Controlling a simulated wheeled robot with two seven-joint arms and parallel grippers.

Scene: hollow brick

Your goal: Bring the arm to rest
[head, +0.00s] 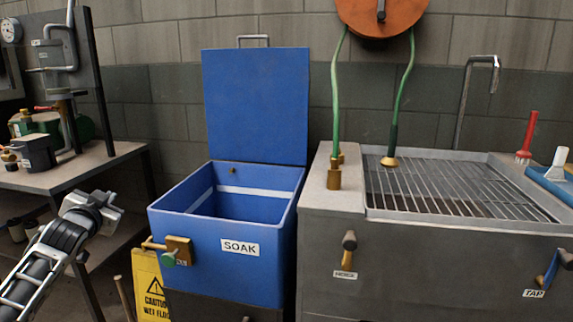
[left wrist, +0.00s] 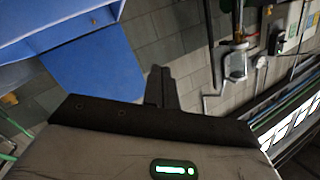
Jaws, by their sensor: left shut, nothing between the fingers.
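My left gripper (head: 103,203) is at the lower left of the head view, left of the blue soak tank and apart from it. Its arm comes in from the lower left corner. Its fingers are shut with nothing between them. In the left wrist view the closed fingers (left wrist: 160,88) show near the middle, pointing toward the grey block wall. My right gripper is not in view.
The blue tank (head: 222,262) labelled SOAK has its lid (head: 255,105) raised. A grated sink (head: 450,190) stands right of it, below an orange hose reel (head: 382,15). A bench (head: 75,178) is at left. A yellow caution sign (head: 150,285) stands below the tank's tap.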

